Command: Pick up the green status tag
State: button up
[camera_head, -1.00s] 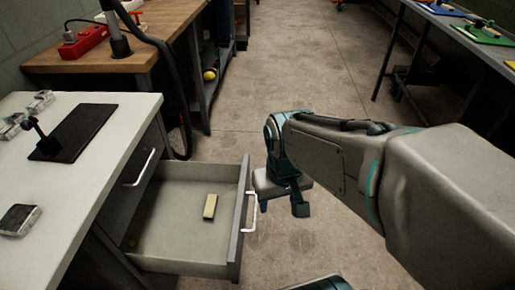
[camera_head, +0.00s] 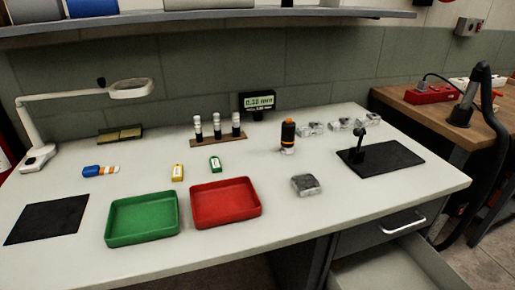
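The green status tag (camera_head: 215,164) lies on the white workbench (camera_head: 270,247), behind the red tray (camera_head: 226,203). It is a small green tag with a pale label. A similar yellow tag (camera_head: 178,172) lies to its left, apart from it. My gripper is not in the current view, so its state is hidden.
A green tray (camera_head: 142,219) stands left of the red tray. Behind the tags are a rack of vials (camera_head: 218,139) and a small display (camera_head: 258,102). An orange-black cylinder (camera_head: 288,137) stands right. A drawer (camera_head: 395,268) is open at lower right. A shelf (camera_head: 200,15) overhangs the back.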

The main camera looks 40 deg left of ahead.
aim_at(215, 163)
jog(key=u, duration=2.9)
jog(key=i, duration=0.4)
jog(key=z, duration=1)
